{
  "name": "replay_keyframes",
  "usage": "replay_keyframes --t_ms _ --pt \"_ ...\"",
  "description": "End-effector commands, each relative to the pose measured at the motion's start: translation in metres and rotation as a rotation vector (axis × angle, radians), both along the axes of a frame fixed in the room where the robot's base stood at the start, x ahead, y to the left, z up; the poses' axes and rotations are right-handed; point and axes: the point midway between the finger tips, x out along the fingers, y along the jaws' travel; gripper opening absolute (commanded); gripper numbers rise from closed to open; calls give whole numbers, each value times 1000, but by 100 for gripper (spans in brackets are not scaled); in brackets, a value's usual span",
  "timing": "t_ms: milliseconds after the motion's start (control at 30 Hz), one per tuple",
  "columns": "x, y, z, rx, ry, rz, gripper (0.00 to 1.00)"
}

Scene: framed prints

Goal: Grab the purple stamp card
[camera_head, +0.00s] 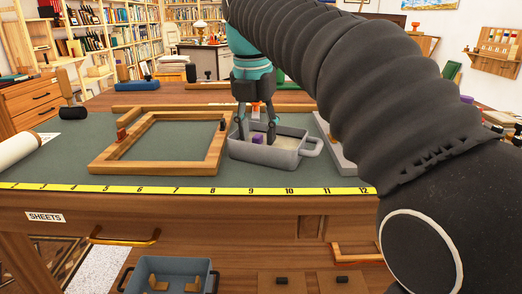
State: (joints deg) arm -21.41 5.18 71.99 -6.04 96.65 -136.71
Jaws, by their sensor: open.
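A small purple piece (257,140), the only purple thing in the tray and likely the stamp card, sits inside the grey tray (265,158) on the workbench. My gripper (257,134) points down into the tray. It is open, with one finger left and one finger right of the purple piece in the picture. I cannot tell whether the fingers touch it or at what depth they stand. The tray's near wall hides the lower part of the piece. An orange part shows between the fingers above it.
An empty wooden frame (150,168) lies left of the tray, with a small dark block (222,125) near its right side. A grey frame-like piece (340,157) stands right of it. A yellow ruler (190,190) runs along the front edge. My arm covers the right side.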

Motion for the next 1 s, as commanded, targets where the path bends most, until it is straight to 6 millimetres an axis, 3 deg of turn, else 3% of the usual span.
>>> replay_keyframes --t_ms 133,400,467,600,1000 --pt "2 -1 -14 1 0 0 47" --pt "2 -1 -16 1 -1 0 47" --pt "2 -1 -16 1 -1 0 34" --pt "2 -1 -16 1 0 0 0" --pt "2 -1 -15 1 -1 0 0"
